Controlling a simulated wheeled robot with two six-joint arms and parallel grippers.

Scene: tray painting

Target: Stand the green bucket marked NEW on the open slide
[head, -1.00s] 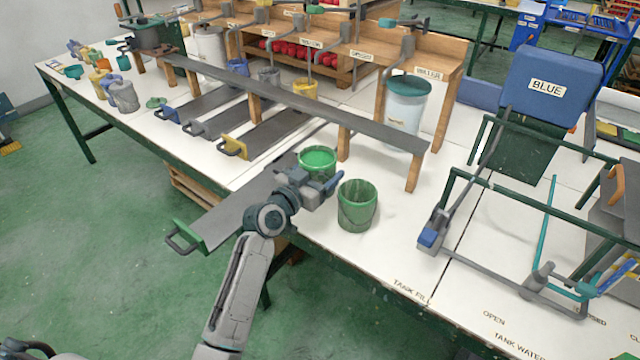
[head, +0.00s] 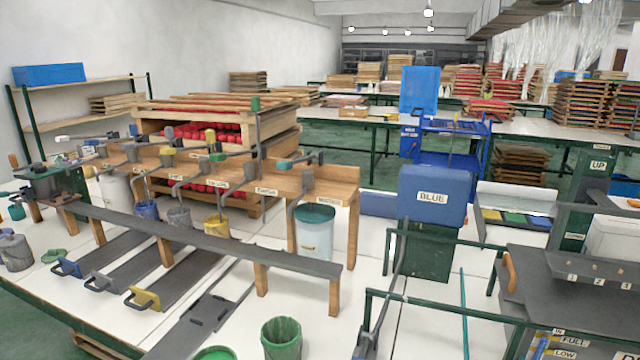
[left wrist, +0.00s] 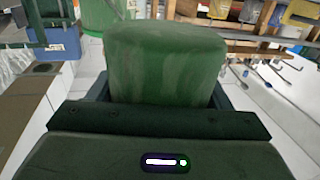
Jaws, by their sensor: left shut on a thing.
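A green bucket with bright green paint (head: 215,353) is cut off by the bottom edge of the head view. In the left wrist view a dark green rounded wall (left wrist: 165,70) fills the space between the jaws of my left gripper (left wrist: 165,97), which is shut on it. A NEW mark is not readable. The pulled-out slide (head: 178,342) shows only its far part in the head view; its front is out of frame. A second green bucket (head: 282,341) stands on the white table right of it. My right gripper is not in view.
Blue (head: 66,267), grey and yellow-handled (head: 143,299) slides lie to the left. A long dark rail (head: 200,240) on wooden legs crosses behind the buckets. A clear water tank (head: 314,238) stands beyond it, and green frames (head: 440,306) stand at the right.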

